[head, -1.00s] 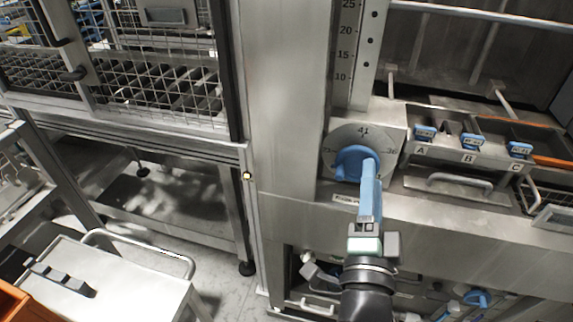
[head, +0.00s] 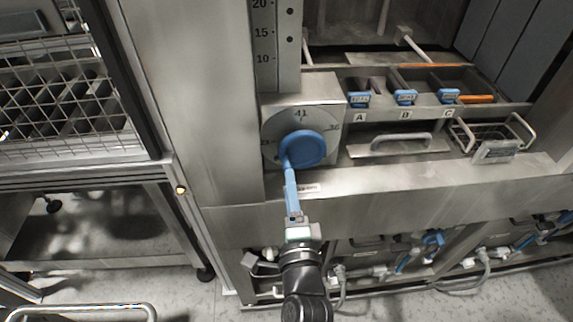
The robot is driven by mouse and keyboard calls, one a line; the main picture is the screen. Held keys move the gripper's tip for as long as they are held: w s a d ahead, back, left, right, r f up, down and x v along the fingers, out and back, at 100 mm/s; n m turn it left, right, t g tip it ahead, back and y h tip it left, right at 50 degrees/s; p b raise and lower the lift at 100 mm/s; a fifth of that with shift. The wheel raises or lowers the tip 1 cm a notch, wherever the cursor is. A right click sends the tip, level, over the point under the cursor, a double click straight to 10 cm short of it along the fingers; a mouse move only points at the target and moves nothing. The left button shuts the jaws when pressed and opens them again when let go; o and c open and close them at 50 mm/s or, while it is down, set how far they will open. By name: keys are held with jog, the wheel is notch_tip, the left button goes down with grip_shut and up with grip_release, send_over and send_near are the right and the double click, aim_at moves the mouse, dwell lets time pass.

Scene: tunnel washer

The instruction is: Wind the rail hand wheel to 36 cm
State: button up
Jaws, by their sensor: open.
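The blue hand wheel (head: 306,148) sits on a round grey dial (head: 272,125) on the front of the steel machine. The dial reads 41 at the top, with smaller marks at its left and right that are hard to read. My gripper (head: 287,168), with long blue fingers, reaches up to the lower left edge of the wheel. Its jaws are open; the gap between them is too small to see. I cannot tell whether the fingertips touch the wheel. A vertical scale (head: 262,40) with 10, 15 and 20 showing stands above the dial.
A wire cage (head: 45,110) stands at the left. Hoses and valves (head: 410,262) fill the space under the ledge.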

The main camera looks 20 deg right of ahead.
aim_at(287, 165)
jog(key=shift+x, duration=2.9)
jog(key=shift+r, duration=0.3)
jog(key=shift+r, duration=0.1)
jog(key=shift+w, duration=0.1)
jog(key=c, duration=0.5)
